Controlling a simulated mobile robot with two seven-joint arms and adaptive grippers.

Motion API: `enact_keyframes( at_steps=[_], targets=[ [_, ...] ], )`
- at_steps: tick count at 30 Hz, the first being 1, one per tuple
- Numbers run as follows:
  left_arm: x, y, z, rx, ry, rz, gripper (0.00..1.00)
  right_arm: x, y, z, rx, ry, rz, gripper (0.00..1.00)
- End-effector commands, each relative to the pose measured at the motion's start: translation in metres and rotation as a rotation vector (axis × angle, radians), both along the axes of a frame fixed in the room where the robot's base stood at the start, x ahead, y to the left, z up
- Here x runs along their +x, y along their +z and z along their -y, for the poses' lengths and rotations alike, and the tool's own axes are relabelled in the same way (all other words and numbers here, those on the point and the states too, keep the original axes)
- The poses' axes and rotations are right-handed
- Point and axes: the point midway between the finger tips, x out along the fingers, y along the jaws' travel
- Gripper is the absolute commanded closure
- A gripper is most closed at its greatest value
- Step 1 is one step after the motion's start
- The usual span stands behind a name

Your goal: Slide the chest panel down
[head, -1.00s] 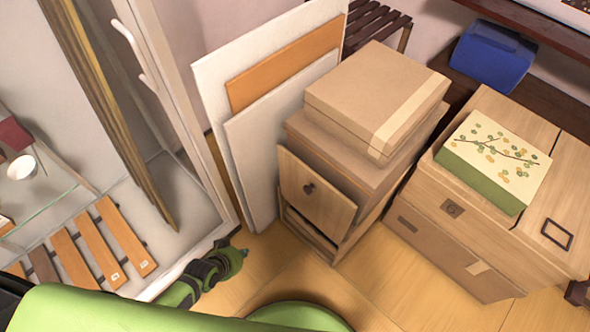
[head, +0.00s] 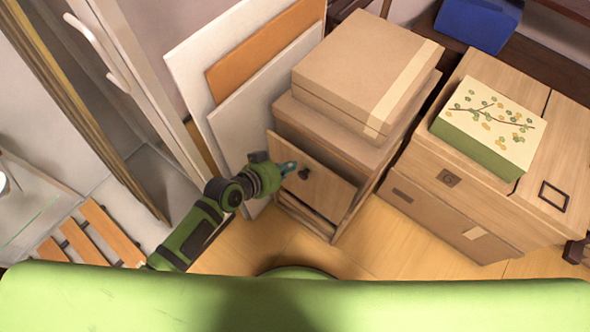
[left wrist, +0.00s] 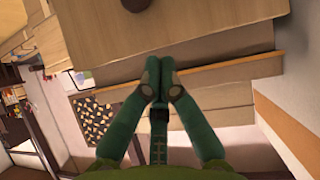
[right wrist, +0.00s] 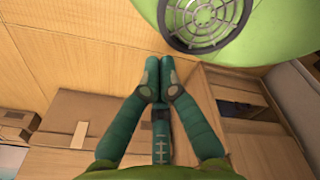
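The chest panel (head: 328,192) is a light wooden board with a dark round knob (head: 304,173). It leans at the front of the wooden chest (head: 330,135), with a dark gap below it. My left gripper (head: 288,167) is just left of the knob in the head view. In the left wrist view the panel (left wrist: 205,28) and part of its knob (left wrist: 135,4) lie beyond the fingertips (left wrist: 160,64), which are together with nothing between them. Contact with the panel cannot be told. My right gripper (right wrist: 160,66) is also shut and empty, away from the panel.
A cardboard box (head: 360,65) sits on the chest. White and orange boards (head: 262,50) lean close on its left. Some wooden floor (head: 365,245) is clear in front.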

Motion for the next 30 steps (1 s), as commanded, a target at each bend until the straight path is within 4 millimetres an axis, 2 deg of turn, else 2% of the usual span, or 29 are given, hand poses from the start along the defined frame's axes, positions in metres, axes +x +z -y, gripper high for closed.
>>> enact_keyframes(
  at_steps=[3, 6, 10, 24, 30],
  targets=[
    [0.012, -0.017, 0.012, 0.001, 0.0, -0.002, 1.0, 0.006, -0.005, 0.0, 0.001, 0.0, 0.01, 1.0],
    [0.011, -0.033, 0.015, 0.002, 0.0, -0.002, 1.0, 0.01, -0.009, -0.001, 0.002, 0.0, 0.017, 1.0],
    [0.012, -0.044, 0.017, 0.001, 0.001, -0.001, 1.0, 0.011, -0.012, -0.001, 0.002, -0.001, 0.019, 1.0],
    [0.012, -0.049, 0.018, 0.002, 0.001, 0.001, 1.0, 0.01, -0.013, -0.006, 0.008, -0.002, 0.019, 1.0],
    [0.012, -0.058, 0.018, 0.002, 0.001, 0.001, 1.0, 0.01, -0.021, -0.006, 0.009, -0.003, 0.017, 1.0]
  ],
)
